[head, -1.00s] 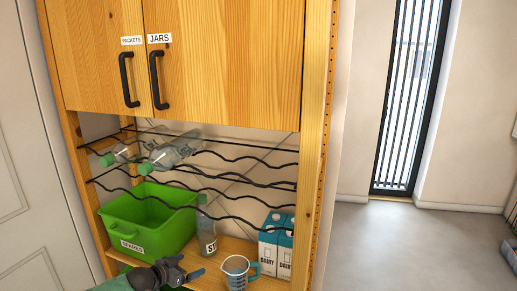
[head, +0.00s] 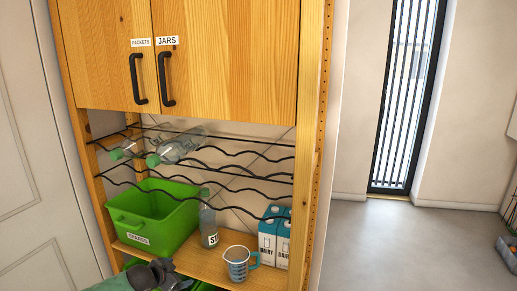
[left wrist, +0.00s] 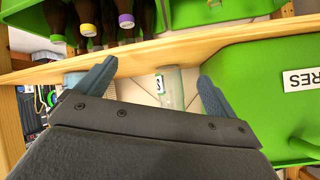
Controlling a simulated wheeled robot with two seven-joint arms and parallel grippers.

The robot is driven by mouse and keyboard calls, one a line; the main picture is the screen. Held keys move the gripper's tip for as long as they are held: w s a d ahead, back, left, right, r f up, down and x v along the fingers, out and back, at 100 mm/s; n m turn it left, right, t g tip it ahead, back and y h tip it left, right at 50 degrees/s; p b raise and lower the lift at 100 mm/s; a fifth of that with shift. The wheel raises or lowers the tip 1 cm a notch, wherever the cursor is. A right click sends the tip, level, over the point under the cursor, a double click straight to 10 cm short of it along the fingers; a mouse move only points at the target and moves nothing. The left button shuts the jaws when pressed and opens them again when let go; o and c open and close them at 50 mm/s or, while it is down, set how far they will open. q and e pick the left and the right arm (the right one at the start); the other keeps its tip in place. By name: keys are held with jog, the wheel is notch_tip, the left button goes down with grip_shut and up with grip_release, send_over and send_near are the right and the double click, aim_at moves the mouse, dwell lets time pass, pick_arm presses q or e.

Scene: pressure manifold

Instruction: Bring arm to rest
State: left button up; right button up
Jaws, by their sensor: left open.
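My left gripper (head: 162,273) is low at the bottom edge of the head view, in front of the shelf board and below the green bin. In the left wrist view the two blue-grey fingers of the left gripper (left wrist: 152,87) stand wide apart with nothing held between them. A clear bottle (left wrist: 172,90) shows beyond the gap, apart from the fingers. My right gripper is not in view.
On the shelf (head: 190,262) stand a green SPARES bin (head: 165,222), the clear bottle (head: 208,228), a measuring jug (head: 238,264) and milk cartons (head: 273,240). Bottles (head: 180,145) lie on the wire rack above. Dark bottles (left wrist: 88,18) stand in a green crate.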

pick_arm(q)
notch_tip(320, 180, up, 5)
jog(key=w+y, duration=0.2)
jog(key=y, duration=0.1)
jog(key=s+d+f+n+g+y, duration=0.15)
jog(key=s+d+f, duration=0.25)
jog(key=s+f, duration=0.7)
jog(key=s+d+f+n+g, duration=0.3)
jog(key=s+f, duration=0.8)
jog(key=s, duration=0.1)
jog(key=s+d+f+g, duration=0.1)
jog(key=s+f, duration=0.3)
jog(key=s, duration=0.5)
jog(key=s+d+f+n+g+h, duration=0.1)
jog(key=s+d+f, duration=0.2)
jog(key=s, duration=0.6)
jog(key=s+d+f+n+g, duration=0.1)
jog(key=s+d+f+g, duration=0.1)
jog(key=s+f, duration=0.5)
jog(key=shift+s+f, duration=0.2)
jog(key=shift+s, duration=1.05)
jog(key=shift+n+h, duration=0.25)
